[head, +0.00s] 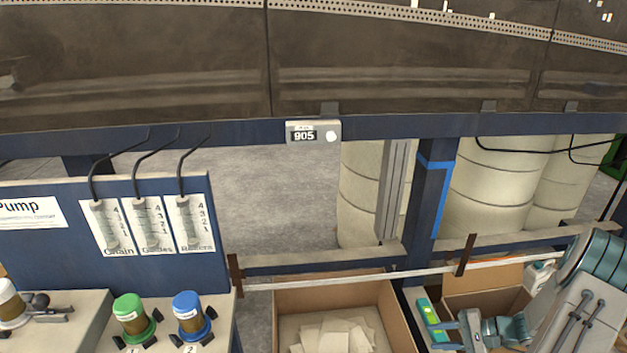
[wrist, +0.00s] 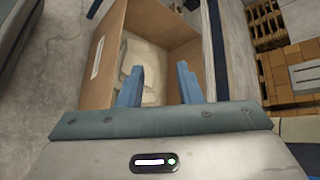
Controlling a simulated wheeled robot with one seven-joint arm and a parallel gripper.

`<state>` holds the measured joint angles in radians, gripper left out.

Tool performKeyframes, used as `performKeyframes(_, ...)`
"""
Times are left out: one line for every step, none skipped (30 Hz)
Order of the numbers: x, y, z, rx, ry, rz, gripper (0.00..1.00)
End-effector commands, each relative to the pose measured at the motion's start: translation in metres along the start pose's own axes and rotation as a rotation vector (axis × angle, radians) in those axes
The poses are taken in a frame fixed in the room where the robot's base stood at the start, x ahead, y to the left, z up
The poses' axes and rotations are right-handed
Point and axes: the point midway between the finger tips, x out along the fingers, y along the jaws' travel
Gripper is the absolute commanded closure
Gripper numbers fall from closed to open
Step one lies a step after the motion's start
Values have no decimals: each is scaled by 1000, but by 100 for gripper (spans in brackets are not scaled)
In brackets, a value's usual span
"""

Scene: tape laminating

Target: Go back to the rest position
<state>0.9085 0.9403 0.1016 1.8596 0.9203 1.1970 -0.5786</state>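My gripper shows in the wrist view (wrist: 158,88). Its two blue fingers stand apart with nothing between them, so it is open and empty. Beyond the fingers is an open cardboard box (wrist: 112,65) with pale sheets or packets (wrist: 142,58) in it. In the head view my arm is at the lower right, and my gripper's fingertips cannot be made out there. The same box (head: 397,312) stands at the bottom middle of the head view, left of my arm, with several pale pieces (head: 335,337) inside.
A second cardboard box (head: 480,303) stands beside my arm, with a white bottle (head: 538,277) behind. A white rail (head: 350,279) crosses above the boxes. Green (head: 133,318) and blue (head: 191,315) capped containers stand at lower left. Pallets (wrist: 280,25) show at right in the wrist view.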

Motion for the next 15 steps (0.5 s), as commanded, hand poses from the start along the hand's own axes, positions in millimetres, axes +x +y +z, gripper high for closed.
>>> performKeyframes(-4,-24,20,-33,-9,58,68)
performKeyframes(-5,-33,30,-49,-15,92,68)
performKeyframes(-6,-44,43,-70,-21,135,68)
performKeyframes(-7,-53,53,-86,-24,168,68)
performKeyframes(-7,-61,63,-104,-28,201,68)
performKeyframes(-9,-72,76,-126,-30,243,68)
performKeyframes(-10,-80,86,-143,-31,274,68)
performKeyframes(-11,-87,96,-160,-32,306,68)
performKeyframes(-12,-97,110,-184,-31,347,68)
performKeyframes(-14,-104,120,-201,-29,376,68)
performKeyframes(-15,-110,130,-220,-28,407,68)
performKeyframes(-16,-119,144,-245,-26,445,68)
performKeyframes(-18,-125,154,-263,-21,473,68)
performKeyframes(-19,-131,164,-284,-18,502,68)
performKeyframes(-21,-139,177,-310,-12,538,68)
